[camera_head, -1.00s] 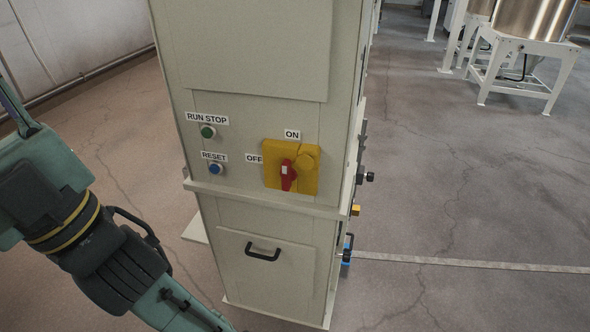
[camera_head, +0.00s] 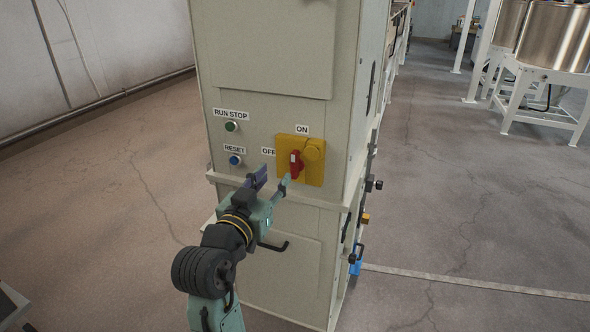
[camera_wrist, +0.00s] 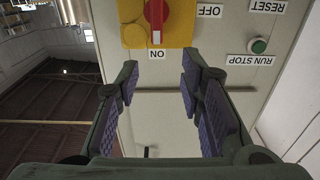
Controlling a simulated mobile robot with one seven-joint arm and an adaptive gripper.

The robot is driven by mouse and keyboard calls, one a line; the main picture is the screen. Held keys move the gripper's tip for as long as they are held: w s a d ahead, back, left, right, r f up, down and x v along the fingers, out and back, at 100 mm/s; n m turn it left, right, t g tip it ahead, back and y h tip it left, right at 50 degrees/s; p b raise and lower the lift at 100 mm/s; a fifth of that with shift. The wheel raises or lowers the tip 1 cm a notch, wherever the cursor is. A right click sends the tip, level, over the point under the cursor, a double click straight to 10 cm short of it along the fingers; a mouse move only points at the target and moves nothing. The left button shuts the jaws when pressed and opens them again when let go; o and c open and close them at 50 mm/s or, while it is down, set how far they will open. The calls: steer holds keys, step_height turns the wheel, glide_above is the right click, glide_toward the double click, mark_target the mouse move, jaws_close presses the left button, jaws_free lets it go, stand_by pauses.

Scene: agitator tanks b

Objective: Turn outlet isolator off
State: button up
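The isolator is a red rotary handle (camera_head: 295,162) on a yellow plate (camera_head: 314,170), set in the front of a beige cabinet. ON is printed above it and OFF to its left. The handle stands roughly upright, and in the wrist view the red handle (camera_wrist: 156,22) has its white mark toward the ON label (camera_wrist: 157,54). My gripper (camera_head: 272,180) is just below and left of the handle in the head view. In the wrist view my gripper (camera_wrist: 158,82) is open, its two fingers wide apart with nothing between them. The handle lies beyond the fingertips, apparently untouched.
A green RUN STOP button (camera_head: 231,126) and a blue RESET button (camera_head: 235,160) sit left of the isolator. A black drawer-type handle (camera_head: 273,246) is below. Knobs and a blue fitting (camera_head: 356,266) stick out on the cabinet's right side. Steel tanks (camera_head: 553,40) stand far right.

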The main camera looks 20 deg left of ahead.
mark_target(293, 157)
steer(key=w, duration=0.3)
steer(key=w+p, duration=0.1)
steer(key=w, duration=0.7)
steer(key=shift+d+f+p, duration=0.25)
steer(key=shift+d+p, duration=0.05)
steer(key=shift+d, duration=0.05)
jaws_close()
